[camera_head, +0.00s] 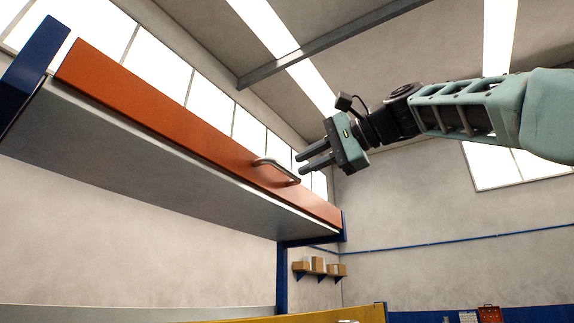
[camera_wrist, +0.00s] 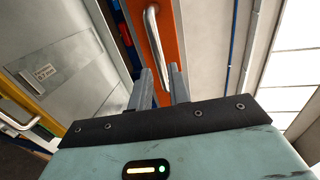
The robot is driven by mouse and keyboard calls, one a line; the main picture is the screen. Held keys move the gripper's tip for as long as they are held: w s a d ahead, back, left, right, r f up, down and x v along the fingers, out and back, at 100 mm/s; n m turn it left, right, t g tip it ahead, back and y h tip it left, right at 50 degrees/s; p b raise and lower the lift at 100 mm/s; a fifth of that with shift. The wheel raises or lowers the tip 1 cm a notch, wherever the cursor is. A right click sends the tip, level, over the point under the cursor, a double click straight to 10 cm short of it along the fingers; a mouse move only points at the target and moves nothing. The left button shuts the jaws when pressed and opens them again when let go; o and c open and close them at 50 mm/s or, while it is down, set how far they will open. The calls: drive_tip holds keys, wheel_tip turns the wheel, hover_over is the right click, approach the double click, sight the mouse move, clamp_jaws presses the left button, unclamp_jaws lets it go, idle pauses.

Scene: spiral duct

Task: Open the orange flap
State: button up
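The orange flap (camera_head: 190,122) is a long panel along the front of a raised grey shelf unit, seen from below in the head view. A curved metal handle (camera_head: 275,169) sits near its right end. My gripper (camera_head: 302,162) is just right of the handle, with its two dark fingers apart and pointing left toward it. In the wrist view the flap (camera_wrist: 172,40) runs up the middle, and the handle (camera_wrist: 153,45) lies ahead of the fingertips (camera_wrist: 160,72). I cannot tell if a fingertip touches the handle.
Blue posts (camera_head: 282,275) hold the unit at its ends. A yellow edge (camera_head: 350,313) shows low in the head view. Small boxes (camera_head: 318,265) stand on a far wall shelf. In the wrist view a grey panel with a label (camera_wrist: 45,72) lies to the left.

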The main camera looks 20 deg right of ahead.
sight(289, 172)
drive_tip(key=shift+p+x, duration=0.85)
drive_tip(key=shift+x, duration=1.9)
clamp_jaws()
drive_tip(key=shift+f+b, duration=0.25)
drive_tip(key=shift+b, duration=0.3)
